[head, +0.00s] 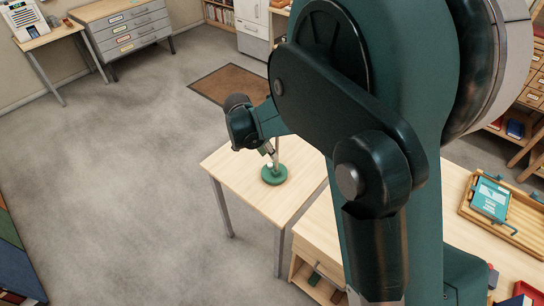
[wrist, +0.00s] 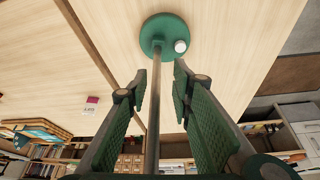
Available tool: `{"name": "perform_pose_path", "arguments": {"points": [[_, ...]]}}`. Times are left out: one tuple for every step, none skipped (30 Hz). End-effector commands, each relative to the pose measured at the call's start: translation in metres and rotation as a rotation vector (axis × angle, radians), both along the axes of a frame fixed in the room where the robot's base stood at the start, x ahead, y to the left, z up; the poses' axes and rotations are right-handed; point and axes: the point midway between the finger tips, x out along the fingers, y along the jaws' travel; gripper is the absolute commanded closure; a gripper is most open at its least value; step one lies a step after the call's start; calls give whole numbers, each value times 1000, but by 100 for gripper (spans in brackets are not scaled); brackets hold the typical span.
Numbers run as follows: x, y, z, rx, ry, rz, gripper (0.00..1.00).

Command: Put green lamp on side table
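My gripper (wrist: 158,90) is open around the stem, with a gap visible on both sides. The lamp's upper part is hidden in the head view and out of the wrist view.
A longer wooden desk (head: 465,240) adjoins the side table on the right, with a wooden tray (head: 520,228) holding a teal item (head: 490,199). A brown mat (head: 228,84) lies on the floor behind. The floor to the left is clear.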

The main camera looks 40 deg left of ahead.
Motion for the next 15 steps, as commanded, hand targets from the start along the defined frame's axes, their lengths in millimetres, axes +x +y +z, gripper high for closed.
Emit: {"name": "perform_pose_path", "arguments": {"points": [[-3, 1, 8, 0, 0, 1, 76], [-5, 1, 12, 0, 0, 1, 76], [-7, 1, 17, 0, 0, 1, 76], [-9, 2, 21, 0, 0, 1, 76], [-10, 2, 25, 0, 0, 1, 76], [-12, 2, 29, 0, 0, 1, 76], [-13, 3, 32, 0, 0, 1, 76], [-14, 3, 35, 0, 0, 1, 76], [-16, 3, 39, 0, 0, 1, 76], [-17, 3, 42, 0, 0, 1, 76], [-17, 4, 44, 0, 0, 1, 76], [-18, 4, 46, 0, 0, 1, 76], [-19, 4, 47, 0, 0, 1, 76], [-20, 4, 48, 0, 0, 1, 76], [-20, 4, 50, 0, 0, 0, 76]]}}
